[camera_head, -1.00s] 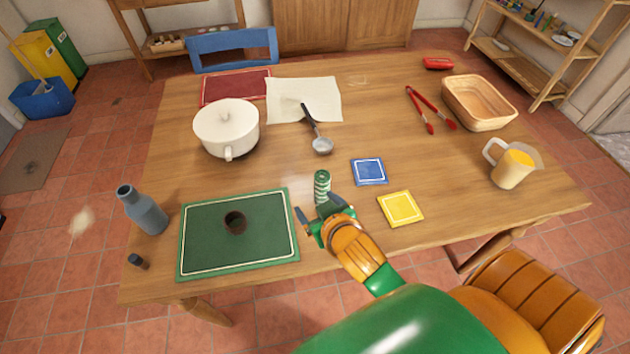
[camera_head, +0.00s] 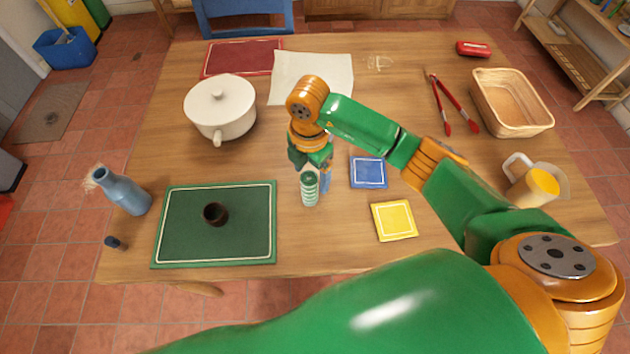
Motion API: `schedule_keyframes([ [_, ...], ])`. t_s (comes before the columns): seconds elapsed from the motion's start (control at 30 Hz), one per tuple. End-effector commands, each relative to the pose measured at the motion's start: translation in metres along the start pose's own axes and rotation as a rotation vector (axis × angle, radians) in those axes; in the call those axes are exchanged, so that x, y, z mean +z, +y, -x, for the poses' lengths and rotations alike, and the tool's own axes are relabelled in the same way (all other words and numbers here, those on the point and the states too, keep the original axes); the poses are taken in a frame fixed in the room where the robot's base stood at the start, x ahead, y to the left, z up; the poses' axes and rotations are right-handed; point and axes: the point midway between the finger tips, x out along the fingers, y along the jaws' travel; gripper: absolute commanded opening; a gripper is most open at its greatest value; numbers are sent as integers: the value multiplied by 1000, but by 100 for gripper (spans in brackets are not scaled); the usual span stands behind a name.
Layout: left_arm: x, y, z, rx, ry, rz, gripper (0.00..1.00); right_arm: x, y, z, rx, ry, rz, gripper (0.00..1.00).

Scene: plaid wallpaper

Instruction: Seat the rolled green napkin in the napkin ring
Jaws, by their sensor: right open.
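The rolled green napkin (camera_head: 310,192), with pale bands, stands upright on the bare wood between the green placemat and the blue coaster. The dark brown napkin ring (camera_head: 215,214) sits on the green placemat (camera_head: 178,236), left of the napkin. My right gripper (camera_head: 316,182) points down at the napkin's upper part and is open. One bluish finger shows just right of the napkin; the other is hard to make out. I cannot tell whether the fingers touch the napkin. My left gripper is out of view.
A blue coaster (camera_head: 368,172) and a yellow coaster (camera_head: 394,221) lie right of the napkin. A white pot (camera_head: 220,108) is behind. A pitcher (camera_head: 533,183) and a basket (camera_head: 508,103) are at right.

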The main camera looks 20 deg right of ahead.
Motion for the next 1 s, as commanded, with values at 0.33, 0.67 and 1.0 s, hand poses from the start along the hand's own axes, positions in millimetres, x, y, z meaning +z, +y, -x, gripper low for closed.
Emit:
schedule_keyframes([
  [0.33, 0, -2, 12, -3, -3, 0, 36, -2, 1, -56, 0, 6, 5, 83],
  [0.67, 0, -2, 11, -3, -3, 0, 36, -2, 1, -57, 3, 7, 6, 48],
  [1.0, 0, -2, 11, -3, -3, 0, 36, -2, 1, -57, 3, 7, 6, 0],
])
